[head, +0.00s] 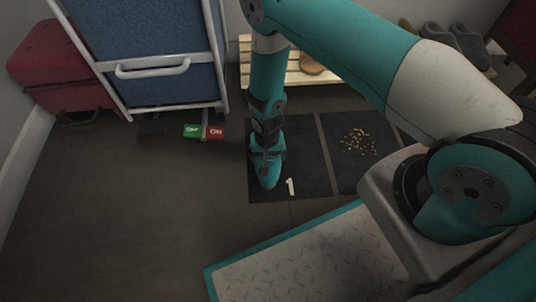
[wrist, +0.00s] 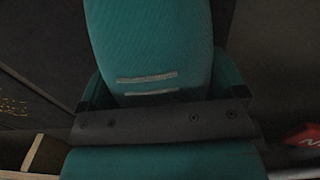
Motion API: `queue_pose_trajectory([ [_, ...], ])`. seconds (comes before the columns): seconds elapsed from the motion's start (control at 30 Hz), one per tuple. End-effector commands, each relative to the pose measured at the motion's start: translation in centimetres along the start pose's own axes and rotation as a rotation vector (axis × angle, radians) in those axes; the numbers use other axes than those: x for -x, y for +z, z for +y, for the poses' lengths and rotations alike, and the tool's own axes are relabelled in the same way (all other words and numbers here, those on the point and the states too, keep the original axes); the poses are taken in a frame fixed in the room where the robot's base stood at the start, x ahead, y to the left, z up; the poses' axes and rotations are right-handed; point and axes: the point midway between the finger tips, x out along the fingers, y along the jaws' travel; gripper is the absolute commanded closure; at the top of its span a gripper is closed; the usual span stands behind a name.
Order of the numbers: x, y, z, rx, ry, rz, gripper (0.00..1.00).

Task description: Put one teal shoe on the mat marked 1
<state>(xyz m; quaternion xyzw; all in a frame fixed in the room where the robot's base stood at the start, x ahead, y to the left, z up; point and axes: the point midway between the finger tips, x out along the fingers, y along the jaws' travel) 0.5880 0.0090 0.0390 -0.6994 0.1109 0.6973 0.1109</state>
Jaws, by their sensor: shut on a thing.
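The teal shoe (head: 268,175) hangs toe-down or lies at the left part of the dark mat marked 1 (head: 311,155), seen over it in the head view; I cannot tell whether it touches the mat. My gripper (head: 267,152) is shut on it from above. In the wrist view the teal shoe (wrist: 150,40), with two pale stripes, fills the top middle, between the jaws of my gripper (wrist: 160,88). The white figure 1 shows at the mat's front, right of the shoe. My gripper hides part of the shoe.
A second dark mat (head: 375,178) with yellow crumbs (head: 358,142) lies to the right. A slatted wooden rack (head: 292,75) with a brown shoe (head: 311,65) stands behind. Front-left floor is clear.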

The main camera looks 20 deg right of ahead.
Motion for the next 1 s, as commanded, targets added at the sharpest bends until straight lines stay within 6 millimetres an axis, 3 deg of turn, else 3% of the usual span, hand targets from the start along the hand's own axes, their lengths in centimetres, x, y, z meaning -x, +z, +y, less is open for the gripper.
queue_pose_trajectory([
  [0.07,-0.3,0.0,0.0,0.0,0.0,0.0,0.4],
  [0.1,-0.3,0.0,0.0,0.0,0.0,0.0,0.08],
  [0.13,-0.3,0.0,0.0,0.0,0.0,0.0,0.01],
  [0.47,0.6,0.0,0.0,0.0,0.0,0.0,0.0],
  [0.8,7.9,0.0,0.0,0.0,-0.001,0.001,0.0],
  [1.0,11.1,0.0,0.0,0.0,0.0,-0.001,0.0],
])
